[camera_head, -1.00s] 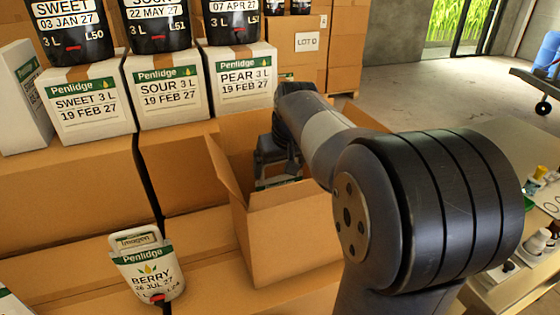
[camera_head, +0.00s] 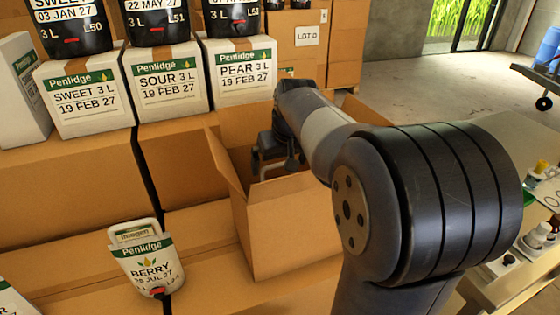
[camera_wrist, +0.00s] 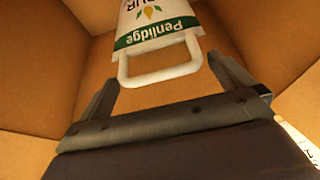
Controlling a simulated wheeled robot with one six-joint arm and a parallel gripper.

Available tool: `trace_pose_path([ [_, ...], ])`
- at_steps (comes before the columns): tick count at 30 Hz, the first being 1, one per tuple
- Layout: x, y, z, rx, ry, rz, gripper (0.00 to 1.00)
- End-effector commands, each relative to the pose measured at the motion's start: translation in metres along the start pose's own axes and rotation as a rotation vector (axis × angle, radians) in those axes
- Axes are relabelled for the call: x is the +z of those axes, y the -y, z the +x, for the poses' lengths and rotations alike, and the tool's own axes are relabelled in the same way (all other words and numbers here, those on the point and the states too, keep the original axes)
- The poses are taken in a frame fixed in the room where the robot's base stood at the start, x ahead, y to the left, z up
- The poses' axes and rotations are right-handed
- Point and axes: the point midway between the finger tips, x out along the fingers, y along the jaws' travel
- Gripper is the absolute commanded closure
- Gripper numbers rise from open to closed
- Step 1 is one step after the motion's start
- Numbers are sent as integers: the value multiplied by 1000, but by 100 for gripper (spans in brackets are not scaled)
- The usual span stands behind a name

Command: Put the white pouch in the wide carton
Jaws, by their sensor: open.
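A white pouch (camera_wrist: 158,22) with a green Penlidge band and a white loop handle is inside the open brown carton in the wrist view. Its printed name is cut off and ends in "UR". The wide carton (camera_head: 290,235) stands open with flaps up in the head view, and its wall hides the pouch there. My gripper (camera_head: 276,162) is inside the carton's mouth. In the wrist view its two fingers are spread apart, with the pouch's handle beyond and between them, not gripped.
Another white pouch labelled BERRY (camera_head: 148,262) rests on brown cartons to the left. White Penlidge boxes (camera_head: 165,85) stand behind, with black pouches (camera_head: 155,22) on them. A table with bottles (camera_head: 540,235) is at the right.

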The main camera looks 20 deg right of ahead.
Motion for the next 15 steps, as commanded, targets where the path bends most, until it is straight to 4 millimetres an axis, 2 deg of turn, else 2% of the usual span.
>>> trace_pose_path([
  [6,-6,0,-21,1,-4,0,0],
  [15,-6,0,-89,1,-5,0,0],
])
